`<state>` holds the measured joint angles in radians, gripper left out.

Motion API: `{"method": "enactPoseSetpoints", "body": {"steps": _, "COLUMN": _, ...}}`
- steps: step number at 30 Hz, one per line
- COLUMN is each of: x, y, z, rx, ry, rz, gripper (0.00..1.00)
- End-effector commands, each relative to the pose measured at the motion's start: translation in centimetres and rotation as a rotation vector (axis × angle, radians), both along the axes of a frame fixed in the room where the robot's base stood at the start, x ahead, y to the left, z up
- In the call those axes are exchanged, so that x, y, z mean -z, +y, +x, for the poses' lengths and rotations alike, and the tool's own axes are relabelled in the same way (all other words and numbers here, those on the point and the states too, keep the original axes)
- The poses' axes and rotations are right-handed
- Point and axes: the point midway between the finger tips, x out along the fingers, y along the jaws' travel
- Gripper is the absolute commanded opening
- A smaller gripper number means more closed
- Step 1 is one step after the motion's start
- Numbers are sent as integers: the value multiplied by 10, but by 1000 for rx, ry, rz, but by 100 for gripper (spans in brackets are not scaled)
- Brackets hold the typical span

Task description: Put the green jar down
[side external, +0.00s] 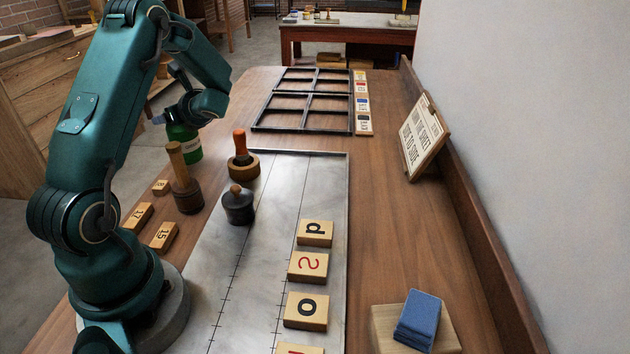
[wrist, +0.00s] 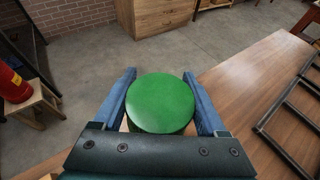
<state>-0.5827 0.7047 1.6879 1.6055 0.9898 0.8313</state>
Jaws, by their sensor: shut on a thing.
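The green jar (side external: 186,143) has a pale label and is near the left edge of the bench in the side view. Its round green lid (wrist: 160,103) fills the space between my two blue fingers in the wrist view. My gripper (side external: 180,117) is shut on the jar from above, with a finger on each side. The jar looks upright. Its base is partly hidden by a wooden-handled tool, and I cannot tell whether it touches the bench.
A wooden-handled tool (side external: 186,182) stands close in front of the jar. An orange-handled stamp (side external: 240,158) and a dark knobbed pot (side external: 238,205) are nearby. An empty black divided frame (side external: 305,127) lies further back. Letter blocks (side external: 307,267) lie on the metal plate (side external: 265,260).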

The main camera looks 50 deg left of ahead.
Motion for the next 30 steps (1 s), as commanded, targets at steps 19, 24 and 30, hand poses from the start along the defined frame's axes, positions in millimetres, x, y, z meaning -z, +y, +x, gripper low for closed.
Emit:
{"method": "enactPoseSetpoints", "body": {"steps": 19, "x": 23, "y": 0, "z": 0, "rx": 1, "ry": 1, "rz": 0, "gripper": 78}}
{"method": "enactPoseSetpoints", "body": {"steps": 24, "x": 22, "y": 0, "z": 0, "rx": 1, "ry": 0, "rz": 0, "gripper": 100}}
{"method": "enactPoseSetpoints", "body": {"steps": 30, "x": 19, "y": 0, "z": 0, "rx": 1, "ry": -2, "rz": 1, "gripper": 100}}
